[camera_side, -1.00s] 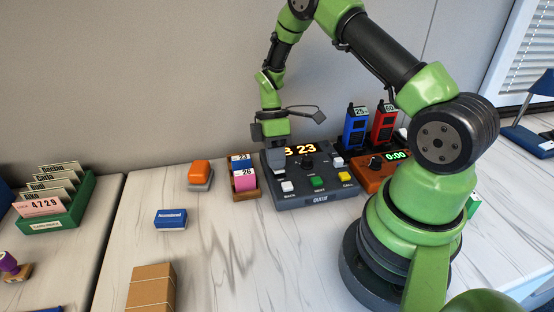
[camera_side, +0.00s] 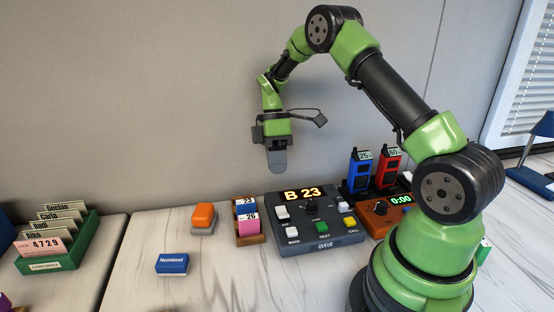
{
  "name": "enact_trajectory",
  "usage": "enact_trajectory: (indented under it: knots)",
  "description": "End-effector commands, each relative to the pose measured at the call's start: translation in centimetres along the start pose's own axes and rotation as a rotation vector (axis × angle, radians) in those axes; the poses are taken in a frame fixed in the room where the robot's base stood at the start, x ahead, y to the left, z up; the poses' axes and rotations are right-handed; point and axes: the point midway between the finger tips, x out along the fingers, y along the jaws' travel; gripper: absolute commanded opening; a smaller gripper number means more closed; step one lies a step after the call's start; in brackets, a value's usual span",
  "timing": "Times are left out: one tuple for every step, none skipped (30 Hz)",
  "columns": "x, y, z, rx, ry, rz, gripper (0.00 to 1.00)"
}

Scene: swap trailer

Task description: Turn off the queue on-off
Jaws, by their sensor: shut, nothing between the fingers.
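The queue console (camera_side: 318,247) is a dark grey box on the table with a lit display (camera_side: 302,194) reading "B 23". It has a dark knob (camera_side: 311,206) in the middle and a white switch or button (camera_side: 282,213) at its upper left. Another white one (camera_side: 345,207) is at its right. Along the front are a white BACK button (camera_side: 292,232), a green NEXT button (camera_side: 322,227) and a yellow CALL button (camera_side: 349,221). Labels on the upper controls are too small to read. My gripper (camera_side: 277,168) is shut and empty, pointing down above the console's back left, apart from it.
An orange timer (camera_side: 385,217) reading "0:00" and blue (camera_side: 359,172) and red (camera_side: 387,168) handsets stand right of the console. A coloured card holder (camera_side: 248,222), an orange stamp-like block (camera_side: 204,215) and a blue box (camera_side: 172,264) lie left. A green card tray (camera_side: 68,258) is farther left.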

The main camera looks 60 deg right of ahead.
Motion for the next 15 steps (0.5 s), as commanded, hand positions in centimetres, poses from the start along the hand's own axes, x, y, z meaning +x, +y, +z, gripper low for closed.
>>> enact_trajectory:
  knots:
    - [-0.5,0.0,0.0,0.001,0.0,0.0,0.0]
    - [-0.7,0.0,0.0,0.001,0.0,0.0,0.0]
    - [-0.9,-0.1,0.0,0.001,0.001,-0.002,0.0]
    - [-1.0,-0.1,0.0,0.001,0.001,-0.003,0.0]
    - [-1.1,-0.1,0.0,0.001,0.0,-0.003,0.0]
    - [-1.1,-0.1,0.0,0.001,0.0,-0.004,0.0]
    - [-1.1,-0.1,0.0,0.001,0.0,-0.004,0.0]
    - [-1.1,-0.1,0.0,0.001,0.0,-0.005,0.0]
    - [-1.1,-0.1,0.0,0.001,0.0,-0.005,0.0]
    - [-1.1,-0.1,0.0,0.001,0.0,-0.005,0.0]
    - [-1.1,-0.1,0.0,0.001,0.0,-0.005,0.0]
    - [-1.1,-0.1,0.0,0.001,0.0,-0.005,0.0]
    - [-1.1,-0.1,0.0,0.001,0.0,-0.005,0.0]
    - [-1.2,-0.1,0.0,0.001,0.0,-0.004,0.0]
    - [-1.6,-0.2,0.0,0.0,0.001,-0.001,0.0]
